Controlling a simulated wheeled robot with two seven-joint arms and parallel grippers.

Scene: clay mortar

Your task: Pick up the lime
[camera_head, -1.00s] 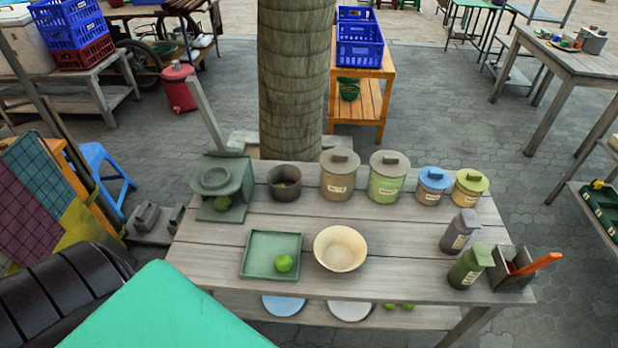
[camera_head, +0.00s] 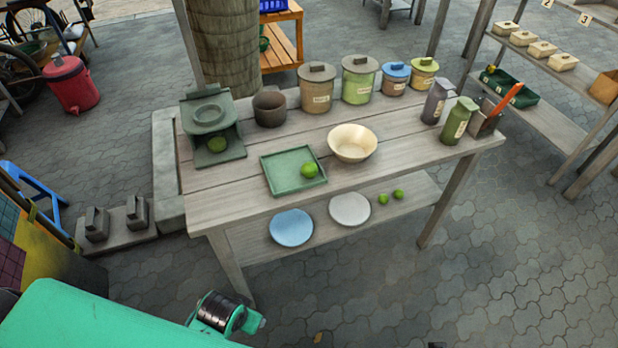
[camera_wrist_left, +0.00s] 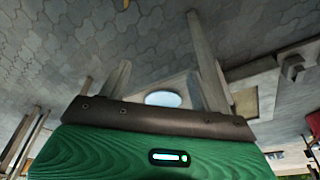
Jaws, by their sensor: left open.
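A bright green lime (camera_head: 309,170) lies on the square green tray (camera_head: 281,188) near the front edge of the wooden table. Another lime (camera_head: 217,145) sits inside the grey-green stove-like stand (camera_head: 211,118) at the table's left. Two more limes, the left one (camera_head: 383,200) and the right one (camera_head: 398,194), lie on the lower shelf. My left arm enters at the lower left of the head view, low and well short of the table. In the left wrist view my left gripper (camera_wrist_left: 158,80) is open, with nothing visible between its fingers. My right gripper is not seen.
A cream bowl (camera_head: 353,142) stands right of the tray. A brown pot (camera_head: 270,108) and several lidded jars line the back. Two bottles and a caddy (camera_head: 485,122) stand at the right end. A blue plate (camera_head: 291,226) and a white plate (camera_head: 349,209) lie below.

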